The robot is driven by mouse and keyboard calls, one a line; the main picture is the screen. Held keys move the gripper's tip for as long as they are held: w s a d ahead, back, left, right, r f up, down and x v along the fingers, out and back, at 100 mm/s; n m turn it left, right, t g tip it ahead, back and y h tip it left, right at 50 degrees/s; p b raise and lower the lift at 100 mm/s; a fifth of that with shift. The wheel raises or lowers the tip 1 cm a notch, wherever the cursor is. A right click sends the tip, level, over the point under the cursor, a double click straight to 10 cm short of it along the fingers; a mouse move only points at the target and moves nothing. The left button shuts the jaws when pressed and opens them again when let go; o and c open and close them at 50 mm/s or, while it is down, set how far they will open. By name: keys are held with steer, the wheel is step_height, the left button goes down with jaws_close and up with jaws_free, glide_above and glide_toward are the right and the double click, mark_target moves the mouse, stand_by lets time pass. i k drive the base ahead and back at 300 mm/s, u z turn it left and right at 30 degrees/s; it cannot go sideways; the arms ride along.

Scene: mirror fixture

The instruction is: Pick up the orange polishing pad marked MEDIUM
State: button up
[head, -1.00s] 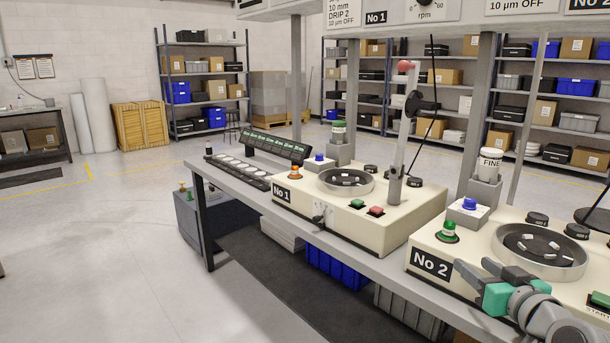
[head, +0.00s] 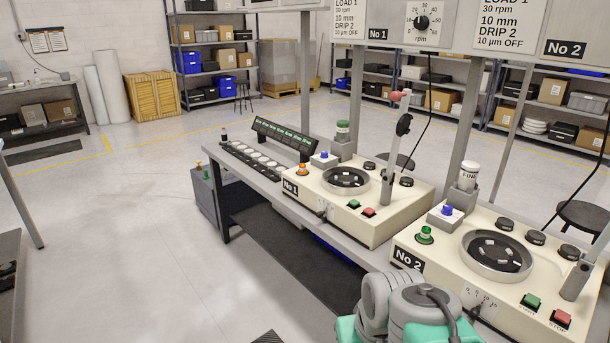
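I cannot make out an orange pad marked MEDIUM in the head view. An orange lamp-like piece (head: 303,169) sits on machine No 1 (head: 400,222), but it shows no such word. A white container marked FINE (head: 469,176) stands on a grey post behind machine No 2 (head: 455,262). My grey and teal arm shows at the bottom, in front of No 2. My gripper's fingers are not visible.
The long bench (head: 262,180) carries both machines and a dark rack of pale discs (head: 245,157). A black mat (head: 290,250) lies along it. Open floor (head: 150,220) lies to the left. A table edge (head: 12,185) shows at far left, and a stool (head: 585,213) behind No 2.

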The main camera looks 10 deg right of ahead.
mark_target(302, 170)
steer(key=u, duration=1.45)
steer(key=i, duration=1.8)
steer(key=z, duration=1.25)
steer(key=i, duration=1.1)
steer(key=z, duration=0.35)
